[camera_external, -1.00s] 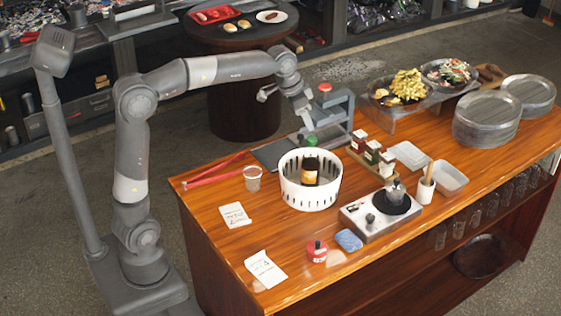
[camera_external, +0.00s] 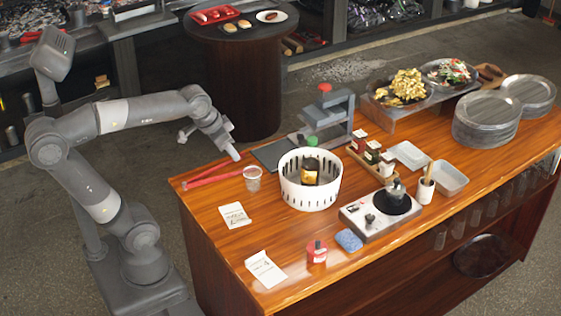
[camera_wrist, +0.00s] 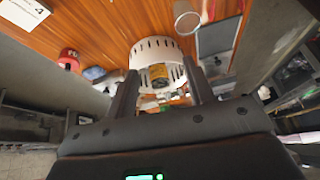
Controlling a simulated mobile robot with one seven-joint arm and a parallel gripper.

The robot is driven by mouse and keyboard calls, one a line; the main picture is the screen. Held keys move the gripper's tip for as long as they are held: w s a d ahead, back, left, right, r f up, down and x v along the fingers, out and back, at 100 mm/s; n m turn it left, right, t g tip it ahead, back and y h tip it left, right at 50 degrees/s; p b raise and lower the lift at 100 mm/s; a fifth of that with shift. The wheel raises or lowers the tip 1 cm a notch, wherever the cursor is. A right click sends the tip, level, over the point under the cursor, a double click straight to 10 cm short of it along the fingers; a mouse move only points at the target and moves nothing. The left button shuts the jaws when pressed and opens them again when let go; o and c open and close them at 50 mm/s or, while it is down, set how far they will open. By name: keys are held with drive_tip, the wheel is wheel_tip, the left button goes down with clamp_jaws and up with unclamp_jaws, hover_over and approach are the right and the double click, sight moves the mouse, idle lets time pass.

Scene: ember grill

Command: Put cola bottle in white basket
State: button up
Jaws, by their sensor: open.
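The white basket (camera_external: 293,190) is a round, slotted tub standing upright near the middle of the wooden counter; it also shows in the wrist view (camera_wrist: 150,46). A dark bottle with a yellow-orange label, apparently the cola bottle (camera_external: 309,176), is inside the basket. The label also shows in the wrist view (camera_wrist: 158,73), and the basket wall hides the bottle's lower part. My gripper (camera_external: 236,157) is open and empty, in the air near the counter's back left edge, left of the basket and apart from it. In the wrist view its fingers show on either side of the basket.
A clear cup (camera_external: 252,180) and red tongs (camera_external: 213,172) lie left of the basket. A grey press (camera_external: 335,120) stands behind it. A small burner (camera_external: 381,213), a red jar (camera_external: 317,252) and a blue sponge (camera_external: 349,240) are at front right. Paper cards lie on the left counter.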

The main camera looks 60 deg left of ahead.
drive_tip(key=s+a+f+n, duration=0.1)
drive_tip(key=s+f, duration=0.4)
drive_tip(key=s, duration=0.2)
drive_tip(key=shift+s+a+f, duration=0.15)
drive_tip(key=shift+s+a, duration=0.1)
